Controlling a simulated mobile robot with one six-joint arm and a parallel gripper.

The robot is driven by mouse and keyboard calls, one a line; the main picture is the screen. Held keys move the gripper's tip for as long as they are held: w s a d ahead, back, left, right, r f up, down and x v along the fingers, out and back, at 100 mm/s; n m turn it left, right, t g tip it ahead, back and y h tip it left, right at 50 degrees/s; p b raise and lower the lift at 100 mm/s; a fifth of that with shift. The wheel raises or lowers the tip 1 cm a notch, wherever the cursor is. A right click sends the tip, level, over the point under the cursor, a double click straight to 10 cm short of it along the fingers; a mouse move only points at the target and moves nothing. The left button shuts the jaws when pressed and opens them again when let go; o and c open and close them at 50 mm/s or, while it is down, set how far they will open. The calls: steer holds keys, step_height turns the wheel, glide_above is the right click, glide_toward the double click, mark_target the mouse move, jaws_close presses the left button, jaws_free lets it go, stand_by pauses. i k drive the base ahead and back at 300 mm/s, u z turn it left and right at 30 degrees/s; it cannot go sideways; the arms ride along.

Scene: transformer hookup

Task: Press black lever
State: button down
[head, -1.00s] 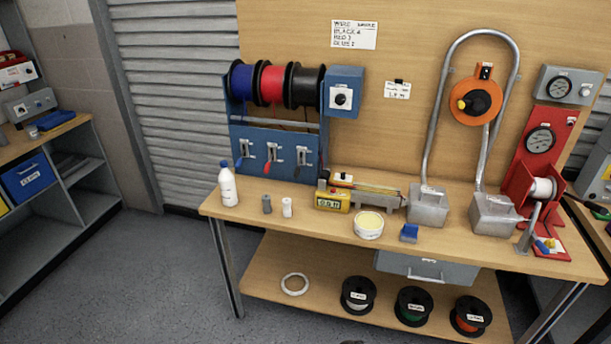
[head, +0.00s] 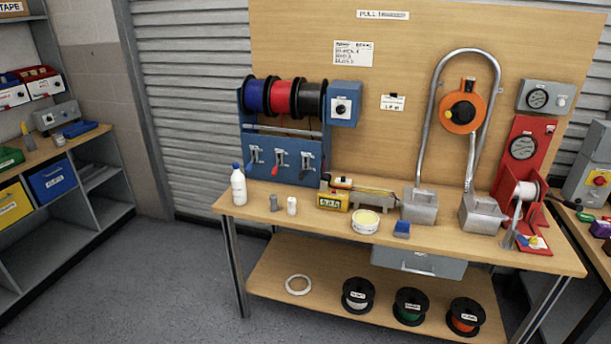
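A blue wire dispenser (head: 250,150) stands at the back left of the workbench, with blue (head: 254,96), red (head: 282,97) and black (head: 309,98) spools along its top. Its front panel has three levers side by side. The left lever has a blue handle (head: 252,156) and the middle one a red handle (head: 278,160). The right lever (head: 307,161), below the black spool, looks grey with a dark handle, too small to make out fully. My gripper is not in view.
A white bottle (head: 238,185), two small cylinders, a yellow meter (head: 333,200) and a round tub (head: 366,222) stand along the bench (head: 300,215) in front of and beside the dispenser. Open floor (head: 190,280) lies left of the bench. Shelving (head: 60,200) stands at far left.

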mark_target(302, 174)
steer(key=z, duration=0.25)
steer(key=i, duration=1.35)
steer(key=u, duration=0.5)
steer(key=k, duration=1.35)
steer(key=u, duration=0.1)
steer(key=i, duration=0.4)
steer(key=u, duration=0.1)
